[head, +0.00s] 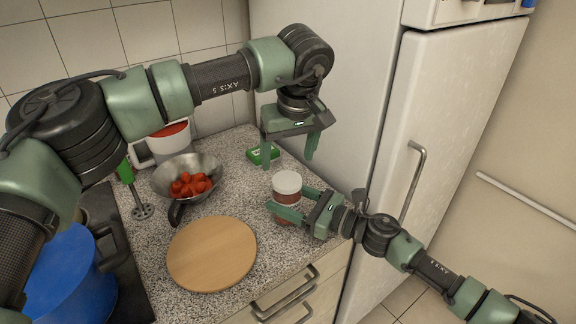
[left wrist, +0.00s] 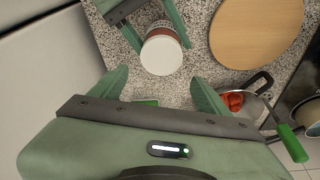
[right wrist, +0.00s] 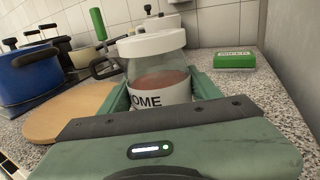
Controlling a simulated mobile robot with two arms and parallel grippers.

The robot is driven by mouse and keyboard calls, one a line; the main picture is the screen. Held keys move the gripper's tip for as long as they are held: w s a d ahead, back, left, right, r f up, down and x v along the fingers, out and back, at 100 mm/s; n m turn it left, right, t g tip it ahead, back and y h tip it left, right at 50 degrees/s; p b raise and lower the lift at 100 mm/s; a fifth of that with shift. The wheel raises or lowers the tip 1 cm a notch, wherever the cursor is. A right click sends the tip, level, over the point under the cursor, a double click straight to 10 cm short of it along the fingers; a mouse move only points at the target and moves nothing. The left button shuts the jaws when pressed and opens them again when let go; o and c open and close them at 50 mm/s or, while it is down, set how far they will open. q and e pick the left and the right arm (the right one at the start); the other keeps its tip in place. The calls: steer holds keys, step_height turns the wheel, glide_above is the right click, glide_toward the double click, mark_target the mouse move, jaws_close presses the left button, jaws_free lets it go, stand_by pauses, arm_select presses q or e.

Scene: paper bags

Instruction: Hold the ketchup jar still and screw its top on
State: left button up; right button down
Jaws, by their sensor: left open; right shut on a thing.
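The ketchup jar (head: 287,205) stands upright on the counter near its right edge. It is clear with red contents and a white label band (right wrist: 160,94). Its white top (head: 287,182) sits on the jar's mouth; I cannot tell how tightly. The top also shows in the left wrist view (left wrist: 161,55). My right gripper (head: 287,199) is shut on the jar's body from the right, one finger on each side. My left gripper (head: 288,160) is open and empty, pointing down above the jar, its fingers apart from the top.
A round wooden board (head: 212,254) lies left of the jar. Behind it is a metal pan (head: 205,165) with red pieces. A green box (head: 262,154) lies behind the jar. A blue pot (head: 68,270) stands at left, and the fridge (head: 345,100) rises at right.

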arm_select(q)
steer(key=shift+r, duration=0.35)
steer(key=v, duration=1.2)
arm_select(e)
steer(key=shift+c, duration=1.3)
jaws_free()
steer(key=shift+d, duration=0.15)
steer(key=v, duration=1.1)
steer(key=shift+s+d, duration=0.25)
steer(key=shift+d, duration=0.1)
